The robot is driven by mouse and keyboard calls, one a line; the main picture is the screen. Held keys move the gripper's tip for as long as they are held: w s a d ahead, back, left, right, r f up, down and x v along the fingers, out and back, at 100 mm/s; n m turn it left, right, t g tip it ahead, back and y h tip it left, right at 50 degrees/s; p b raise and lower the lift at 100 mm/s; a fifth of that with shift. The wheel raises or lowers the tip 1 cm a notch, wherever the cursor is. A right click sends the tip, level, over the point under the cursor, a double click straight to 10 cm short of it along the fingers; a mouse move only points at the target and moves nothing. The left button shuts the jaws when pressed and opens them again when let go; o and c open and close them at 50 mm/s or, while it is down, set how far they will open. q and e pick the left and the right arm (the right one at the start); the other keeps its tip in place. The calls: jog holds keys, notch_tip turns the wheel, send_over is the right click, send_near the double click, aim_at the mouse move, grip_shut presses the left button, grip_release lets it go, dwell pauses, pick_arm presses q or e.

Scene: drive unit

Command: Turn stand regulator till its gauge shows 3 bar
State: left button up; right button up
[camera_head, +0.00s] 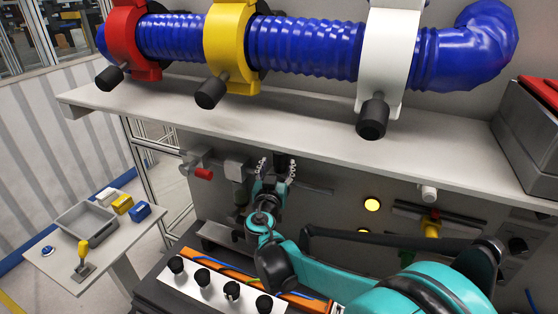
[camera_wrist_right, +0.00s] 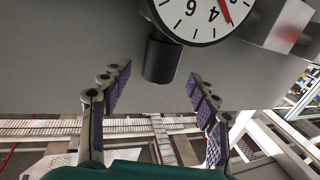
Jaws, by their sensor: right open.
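The regulator's dark round knob (camera_wrist_right: 162,60) shows in the right wrist view just beyond my fingertips, roughly between them. Beside it is the white gauge (camera_wrist_right: 198,32), cut off by the top edge and seen turned over; its red needle lies close to the numeral 4. My right gripper (camera_wrist_right: 155,82) is open, one finger to each side of the knob, with visible gaps. In the head view my right gripper (camera_head: 276,168) reaches up under the shelf to the panel, largely hiding a dark part (camera_head: 284,158) that seems to be the regulator. My left gripper is out of view.
A shelf (camera_head: 300,118) with a blue hose (camera_head: 305,45) in coloured clamps overhangs the gripper. A red-handled valve (camera_head: 203,174) is left on the panel. Below are several black knobs (camera_head: 202,277). A side table holds a grey tray (camera_head: 85,225).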

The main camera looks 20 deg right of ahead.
jog(key=v, duration=0.8)
jog(key=shift+f, duration=0.1)
